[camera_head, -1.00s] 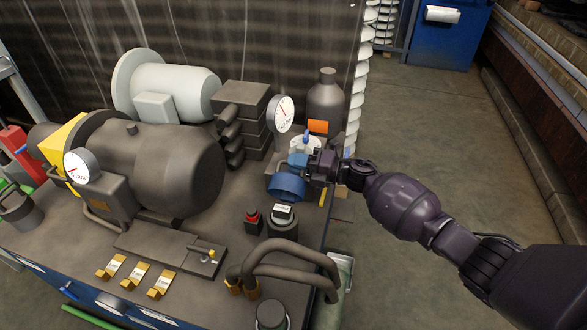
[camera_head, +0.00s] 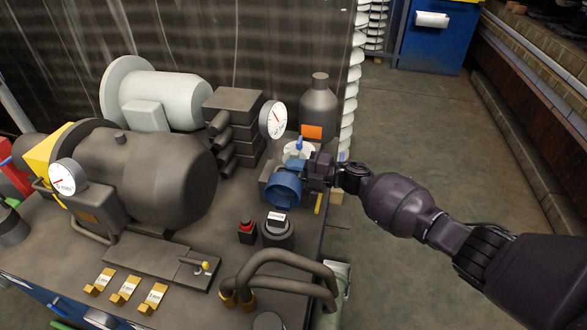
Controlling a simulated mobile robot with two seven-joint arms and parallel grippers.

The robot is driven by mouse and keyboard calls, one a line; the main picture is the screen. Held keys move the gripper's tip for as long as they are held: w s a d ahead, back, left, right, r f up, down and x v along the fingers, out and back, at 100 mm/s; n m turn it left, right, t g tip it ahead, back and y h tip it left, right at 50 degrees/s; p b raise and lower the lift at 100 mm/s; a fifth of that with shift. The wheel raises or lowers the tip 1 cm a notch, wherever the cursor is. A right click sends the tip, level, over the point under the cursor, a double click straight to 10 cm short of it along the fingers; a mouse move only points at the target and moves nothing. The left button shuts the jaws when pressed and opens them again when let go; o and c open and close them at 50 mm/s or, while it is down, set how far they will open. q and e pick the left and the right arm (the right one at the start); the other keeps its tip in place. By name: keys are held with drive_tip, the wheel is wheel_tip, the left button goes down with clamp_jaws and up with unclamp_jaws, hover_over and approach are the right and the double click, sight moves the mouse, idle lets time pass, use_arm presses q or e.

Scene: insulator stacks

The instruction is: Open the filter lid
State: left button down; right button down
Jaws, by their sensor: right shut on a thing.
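A round blue part (camera_head: 284,188), which looks like the filter lid, sits at the right end of the machine bench. It is tipped on its side, its round face toward the lower left. A pale round filter body (camera_head: 297,150) with a small blue piece on top is just behind it. My right gripper (camera_head: 308,172) is at the right side of the blue lid, shut on its edge or handle; the fingers are small and dark, and the exact hold is hard to see. My left gripper is not in view.
A dark bottle (camera_head: 319,108) and a gauge (camera_head: 273,119) stand behind the lid. A black cap with a white label (camera_head: 277,232) and curved pipes (camera_head: 285,265) are in front. The floor to the right is clear.

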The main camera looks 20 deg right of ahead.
drive_tip(key=shift+r, duration=0.2)
drive_tip(key=c, duration=1.2)
unclamp_jaws()
drive_tip(key=shift+c, duration=0.2)
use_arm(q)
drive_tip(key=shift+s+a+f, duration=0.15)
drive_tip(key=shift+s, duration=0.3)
use_arm(e)
drive_tip(key=shift+o, duration=0.4)
drive_tip(key=shift+f, duration=0.1)
drive_tip(key=shift+s+d, duration=0.15)
drive_tip(key=shift+d, duration=0.1)
use_arm(q)
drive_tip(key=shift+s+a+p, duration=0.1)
drive_tip(key=shift+p, duration=0.45)
use_arm(e)
drive_tip(key=v, duration=1)
drive_tip(key=shift+s, duration=0.15)
